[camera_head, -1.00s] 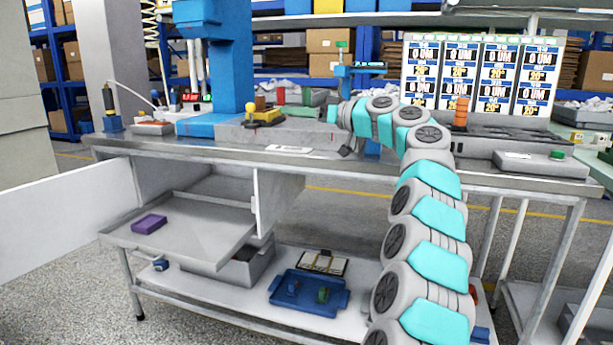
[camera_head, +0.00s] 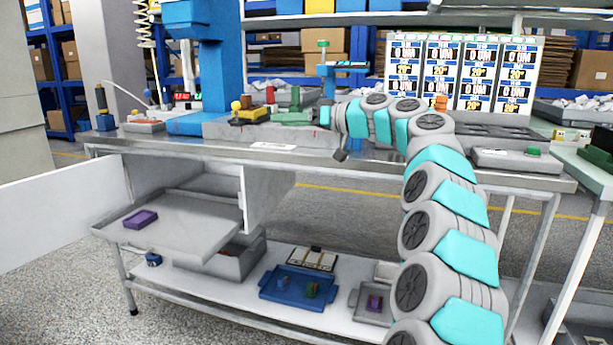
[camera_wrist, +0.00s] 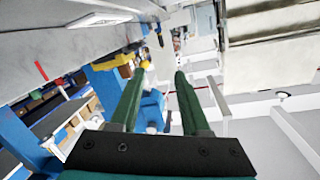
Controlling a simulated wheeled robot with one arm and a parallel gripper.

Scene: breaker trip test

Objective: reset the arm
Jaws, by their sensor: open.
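My arm reaches up from the bottom right of the head view and bends left over the bench (camera_head: 400,170), its last links low above the top. My gripper (camera_wrist: 160,75) shows in the wrist view with two dark green fingers spread apart and nothing between them. In the head view, the exact finger position is hard to tell among green parts on the bench. A yellow-handled device (camera_head: 250,113) stands on the bench to the left of the arm's end.
A blue press column (camera_head: 214,75) stands at the back left. Display boards (camera_head: 462,72) stand behind the arm. A pulled-out drawer holds a purple block (camera_head: 141,219). The lower shelf holds a blue tray (camera_head: 290,303) and a grey bin (camera_head: 356,308). Open floor lies at the front left.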

